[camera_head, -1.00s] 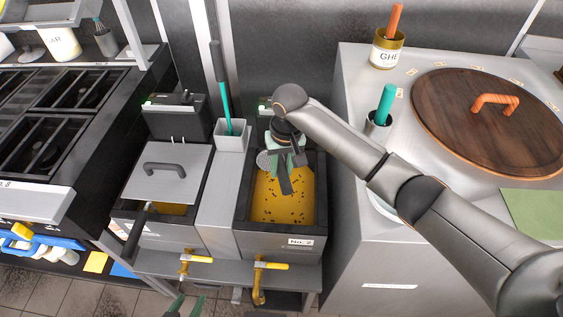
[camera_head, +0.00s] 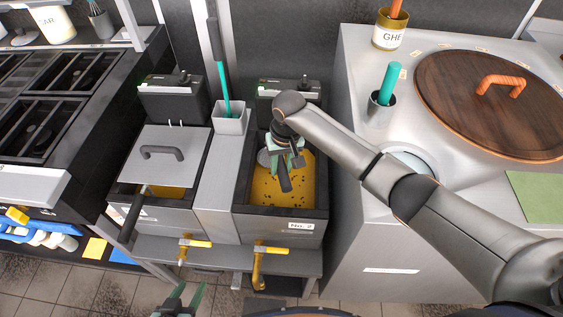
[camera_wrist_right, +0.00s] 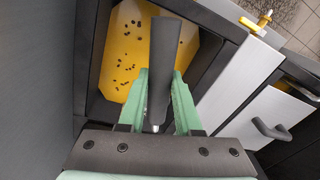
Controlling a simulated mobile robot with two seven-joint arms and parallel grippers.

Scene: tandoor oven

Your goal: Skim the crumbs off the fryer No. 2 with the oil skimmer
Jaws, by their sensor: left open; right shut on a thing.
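Fryer No. 2 (camera_head: 277,230) is an open dark vat of yellow oil with dark crumbs (camera_head: 290,195) scattered on it; they also show in the right wrist view (camera_wrist_right: 128,45). My right gripper (camera_head: 284,158) is over the back part of this vat, shut on the dark handle (camera_wrist_right: 163,65) of the oil skimmer. My left gripper (camera_head: 183,298) is open and empty at the bottom edge, in front of the fryers.
A second fryer (camera_head: 165,215) with a grey lid (camera_head: 160,160) stands on the left. A grey holder (camera_head: 230,119) with a turquoise-ended tool stands between the fryers. Brass taps (camera_head: 260,262) stick out in front. The tandoor counter (camera_head: 365,225) stands on the right.

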